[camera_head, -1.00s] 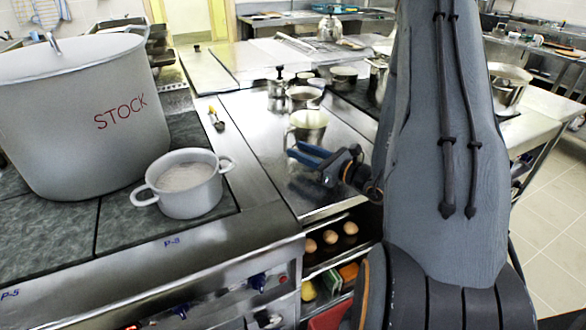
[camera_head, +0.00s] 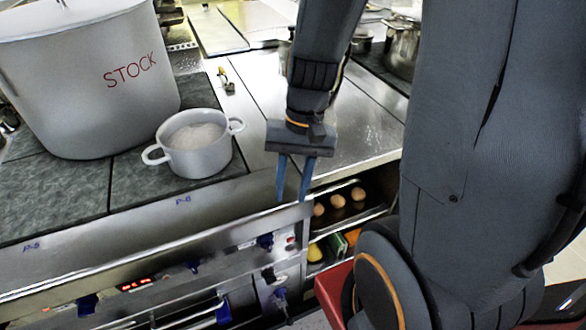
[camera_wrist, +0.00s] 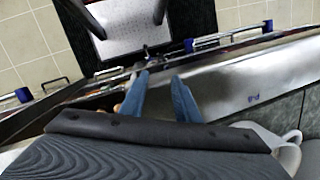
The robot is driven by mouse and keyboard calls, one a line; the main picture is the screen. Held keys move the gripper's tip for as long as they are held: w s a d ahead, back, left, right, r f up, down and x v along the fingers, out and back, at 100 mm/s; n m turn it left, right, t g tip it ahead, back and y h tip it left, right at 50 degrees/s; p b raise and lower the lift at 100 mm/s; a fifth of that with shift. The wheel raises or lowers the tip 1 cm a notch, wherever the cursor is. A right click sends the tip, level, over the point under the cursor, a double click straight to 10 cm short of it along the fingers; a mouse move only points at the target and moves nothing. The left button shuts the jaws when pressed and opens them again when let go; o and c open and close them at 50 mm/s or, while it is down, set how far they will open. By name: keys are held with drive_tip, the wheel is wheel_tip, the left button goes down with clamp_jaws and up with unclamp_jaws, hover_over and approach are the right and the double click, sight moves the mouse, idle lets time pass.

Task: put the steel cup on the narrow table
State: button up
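My gripper (camera_head: 294,192) points down in the head view, in front of the stove's front edge and right of the small pot. Its two blue fingers are apart with nothing between them. The wrist view also shows my gripper (camera_wrist: 160,92) with its fingers apart and empty. I cannot make out the steel cup in either current view; my arm covers part of the steel worktop (camera_head: 350,135) where a metal cup stood earlier. I cannot tell which surface is the narrow table.
A large stockpot (camera_head: 90,85) and a small two-handled pot (camera_head: 195,148) stand on the stove at left. Eggs (camera_head: 338,201) lie on an open shelf below the worktop, right of my gripper. Metal pots (camera_head: 402,45) stand at the back right. The worktop's front part is clear.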

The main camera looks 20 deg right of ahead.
drive_tip(key=w+r+n+t+h, duration=0.1)
drive_tip(key=n, duration=0.1)
drive_tip(key=w+d+r+n+t+h, duration=0.1)
drive_tip(key=n, duration=0.1)
drive_tip(key=shift+w+d+r+n, duration=0.2)
drive_tip(key=shift+w+r+n, duration=0.05)
drive_tip(key=shift+n, duration=0.05)
idle(0.4)
